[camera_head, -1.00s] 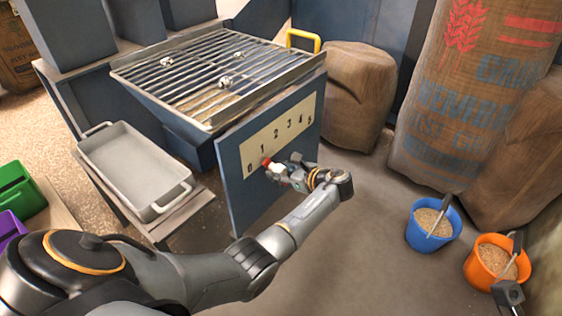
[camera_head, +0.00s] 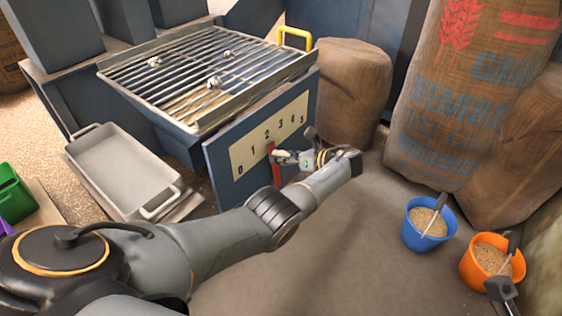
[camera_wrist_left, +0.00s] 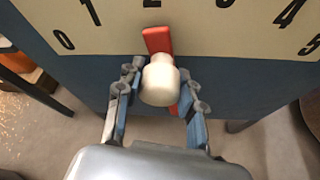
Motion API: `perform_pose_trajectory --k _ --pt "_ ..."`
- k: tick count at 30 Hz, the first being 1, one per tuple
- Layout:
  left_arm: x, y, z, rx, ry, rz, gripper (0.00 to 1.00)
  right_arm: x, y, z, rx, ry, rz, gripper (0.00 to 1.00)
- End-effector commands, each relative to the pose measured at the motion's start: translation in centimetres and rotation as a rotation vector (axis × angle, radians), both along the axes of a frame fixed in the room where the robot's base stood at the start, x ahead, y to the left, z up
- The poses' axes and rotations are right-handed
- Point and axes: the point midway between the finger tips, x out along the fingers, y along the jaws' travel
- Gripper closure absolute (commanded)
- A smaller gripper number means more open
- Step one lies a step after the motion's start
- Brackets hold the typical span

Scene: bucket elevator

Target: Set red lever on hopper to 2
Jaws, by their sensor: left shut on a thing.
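The red lever (camera_head: 272,165) is on the blue hopper panel, below a cream scale (camera_head: 262,140) numbered 0 to 5. In the left wrist view its red tip (camera_wrist_left: 157,40) points up at about the 2. A pale round knob (camera_wrist_left: 161,80) sticks out from the lever. My left gripper (camera_head: 285,157) is shut on this knob, with one finger on each side of it in the left wrist view (camera_wrist_left: 160,90). The gripper partly hides the lever's lower part.
The hopper's metal grate (camera_head: 210,75) lies above the panel. A grey tray (camera_head: 118,165) stands at left. Big sacks (camera_head: 470,95) stand at right. Blue (camera_head: 428,226) and orange (camera_head: 490,265) buckets of grain stand on the floor. The floor before the panel is clear.

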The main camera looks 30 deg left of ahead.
Motion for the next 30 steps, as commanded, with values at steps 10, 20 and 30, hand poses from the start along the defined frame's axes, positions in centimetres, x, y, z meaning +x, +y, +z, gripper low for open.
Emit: perform_pose_trajectory --k 10,20,30 --pt "0.2 0.0 0.1 0.001 0.002 -0.004 1.0 0.1 0.1 0.0 -0.002 0.001 0.0 1.0" --pt "0.2 0.0 0.1 0.001 0.004 -0.002 0.39 0.1 0.0 0.0 -0.001 0.0 0.0 1.0" --pt "0.2 -1.2 0.5 0.0 0.004 -0.003 0.39 0.1 0.0 0.1 0.002 -0.004 -0.002 1.0"
